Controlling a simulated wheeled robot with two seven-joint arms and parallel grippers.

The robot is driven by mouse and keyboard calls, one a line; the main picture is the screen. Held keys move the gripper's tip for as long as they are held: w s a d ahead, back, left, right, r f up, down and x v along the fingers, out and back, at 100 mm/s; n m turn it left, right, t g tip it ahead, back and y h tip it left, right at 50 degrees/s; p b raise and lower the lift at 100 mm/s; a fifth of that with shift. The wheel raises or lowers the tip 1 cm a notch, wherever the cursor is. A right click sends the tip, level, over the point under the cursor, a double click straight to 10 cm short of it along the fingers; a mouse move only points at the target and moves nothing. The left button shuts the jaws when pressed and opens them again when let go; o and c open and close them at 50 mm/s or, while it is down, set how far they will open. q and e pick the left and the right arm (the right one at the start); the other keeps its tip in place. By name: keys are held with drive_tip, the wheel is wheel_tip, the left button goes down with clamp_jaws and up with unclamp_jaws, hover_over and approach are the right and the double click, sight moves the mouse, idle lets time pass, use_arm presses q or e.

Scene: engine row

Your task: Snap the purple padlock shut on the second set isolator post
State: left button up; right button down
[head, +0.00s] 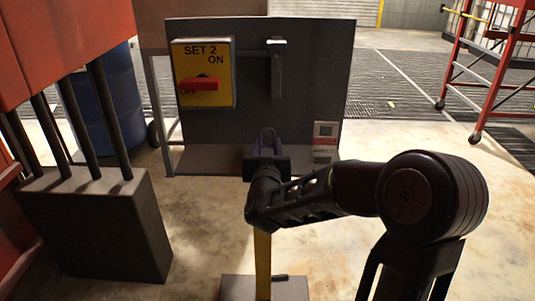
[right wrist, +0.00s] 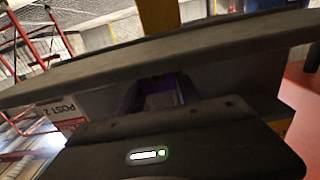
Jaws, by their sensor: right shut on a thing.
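The post is a grey vertical bar with a pale top end, apart from the padlock. I cannot tell whether the shackle is open. My left gripper is not in view.
A yellow SET 2 plate (head: 204,72) with a horizontal red handle (head: 200,84) is left of the post. A small label (head: 325,142) is at the lower right. A red cabinet (head: 60,40) and grey block (head: 95,225) stand left. A red ladder (head: 480,70) is far right.

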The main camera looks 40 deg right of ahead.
drive_tip(key=shift+r, duration=0.1)
idle(0.3)
drive_tip(key=shift+s+a+r, duration=0.15)
drive_tip(key=shift+r, duration=0.35)
wheel_tip(320, 180, up, 6)
drive_tip(key=shift+r+p, duration=0.2)
drive_tip(key=shift+p, duration=0.35)
drive_tip(key=b+v, duration=0.7)
drive_tip(key=v, duration=1.2)
drive_tip(key=shift+s+a+f, duration=0.2)
drive_tip(key=shift+a+f, duration=0.05)
drive_tip(key=shift+f, duration=0.05)
drive_tip(key=shift+d, duration=0.1)
